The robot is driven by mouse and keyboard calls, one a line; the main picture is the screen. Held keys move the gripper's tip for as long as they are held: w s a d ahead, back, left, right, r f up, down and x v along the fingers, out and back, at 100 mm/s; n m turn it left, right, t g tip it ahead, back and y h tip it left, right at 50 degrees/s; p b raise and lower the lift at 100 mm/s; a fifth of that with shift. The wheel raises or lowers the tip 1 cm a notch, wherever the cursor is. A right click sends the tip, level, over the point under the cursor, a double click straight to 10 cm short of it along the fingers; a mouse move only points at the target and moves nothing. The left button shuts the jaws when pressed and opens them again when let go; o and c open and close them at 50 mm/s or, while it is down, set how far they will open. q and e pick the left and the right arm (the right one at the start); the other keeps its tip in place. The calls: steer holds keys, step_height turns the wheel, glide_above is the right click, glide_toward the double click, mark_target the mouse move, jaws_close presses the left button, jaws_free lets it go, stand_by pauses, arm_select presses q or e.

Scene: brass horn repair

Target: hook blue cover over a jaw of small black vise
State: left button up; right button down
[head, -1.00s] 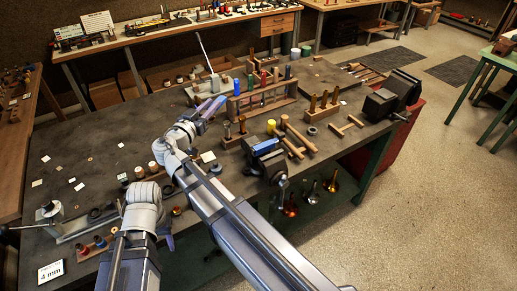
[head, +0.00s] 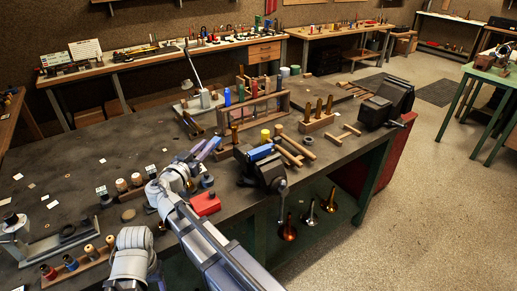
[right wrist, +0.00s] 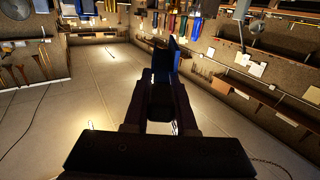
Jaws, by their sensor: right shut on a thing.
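The small black vise (head: 266,172) stands at the front edge of the dark workbench in the head view. A blue cover (head: 260,152) sits on top of it, on one jaw. My right gripper (head: 203,153) is to the left of the vise, apart from it. It is shut on a second blue cover (head: 212,145), which is tilted in the air. In the right wrist view this held cover (right wrist: 173,56) sticks up beyond the dark fingers (right wrist: 159,95). The fingers hide its lower part. My left gripper is not in view.
A wooden rack with bottles (head: 255,105) stands behind the vise.

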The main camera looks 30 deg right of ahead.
steer(key=s+d+r+m+g+h+p, duration=0.2)
steer(key=s+d+m+g, duration=0.15)
steer(key=d, duration=0.45)
step_height(320, 180, up, 2)
steer(key=m+g+h+p, duration=0.2)
steer(key=m+g, duration=0.1)
steer(key=g, duration=0.3)
glide_above(259, 163)
steer(key=shift+f, duration=0.15)
steer(key=shift+a+f+b, duration=0.1)
steer(key=shift+f+b, duration=2.25)
steer(key=shift+b, duration=0.15)
steer(key=shift+f+b, duration=1.6)
